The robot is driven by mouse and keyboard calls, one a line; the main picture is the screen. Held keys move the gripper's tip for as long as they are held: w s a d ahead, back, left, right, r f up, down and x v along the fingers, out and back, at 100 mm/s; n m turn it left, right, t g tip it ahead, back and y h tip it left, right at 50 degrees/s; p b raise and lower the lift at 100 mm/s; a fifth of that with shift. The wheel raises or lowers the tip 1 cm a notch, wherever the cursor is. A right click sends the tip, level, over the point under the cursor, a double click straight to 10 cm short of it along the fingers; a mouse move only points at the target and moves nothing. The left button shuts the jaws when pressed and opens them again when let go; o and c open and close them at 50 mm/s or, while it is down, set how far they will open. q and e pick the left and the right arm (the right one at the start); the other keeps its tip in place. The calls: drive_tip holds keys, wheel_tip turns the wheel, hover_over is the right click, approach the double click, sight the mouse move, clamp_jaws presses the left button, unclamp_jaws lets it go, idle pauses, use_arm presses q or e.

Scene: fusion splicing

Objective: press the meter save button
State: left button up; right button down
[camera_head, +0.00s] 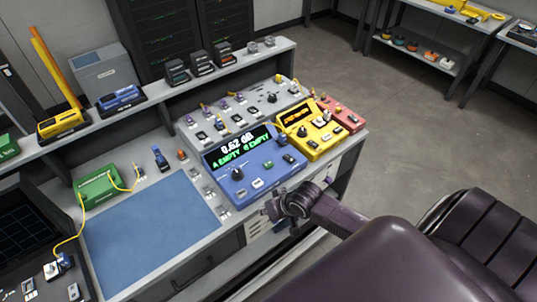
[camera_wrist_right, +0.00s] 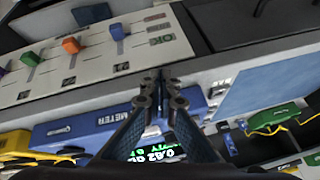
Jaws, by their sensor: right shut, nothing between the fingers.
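The blue meter (camera_head: 224,182) stands on the bench in the head view. Its screen (camera_head: 240,150) reads 0.62 dB, with A EMPTY and B EMPTY below. A dark knob, pale buttons and a green button sit on its sloped front panel. I cannot read which button is save. My right gripper (camera_head: 272,208) is at the front bench edge, just off the meter's near right corner. In the wrist view the right gripper (camera_wrist_right: 162,92) is shut and empty, its fingers partly covering the upside-down meter (camera_wrist_right: 82,130). My left gripper is not in view.
A yellow device (camera_head: 310,136) and a red one (camera_head: 345,118) stand right of the meter, with a grey switch panel (camera_head: 262,103) behind. A blue mat (camera_head: 150,240) lies to the left, below a green box (camera_head: 98,188) with yellow cable. The mat is clear.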

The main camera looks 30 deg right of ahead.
wheel_tip(320, 180, up, 5)
drive_tip(key=w, duration=0.2)
wheel_tip(320, 180, up, 11)
drive_tip(key=m+t+p, duration=0.2)
drive_tip(key=m+t, duration=0.1)
drive_tip(key=m, duration=0.2)
hover_over(270, 165)
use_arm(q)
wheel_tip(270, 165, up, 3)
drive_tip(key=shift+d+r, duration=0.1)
use_arm(e)
drive_tip(key=shift+d+r, duration=0.1)
wheel_tip(270, 165, down, 7)
drive_tip(key=b, duration=0.7)
drive_tip(key=shift+f+b, duration=0.35)
drive_tip(key=shift+f, duration=0.55)
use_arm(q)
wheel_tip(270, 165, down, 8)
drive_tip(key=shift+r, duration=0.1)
use_arm(e)
drive_tip(key=shift+f, duration=0.15)
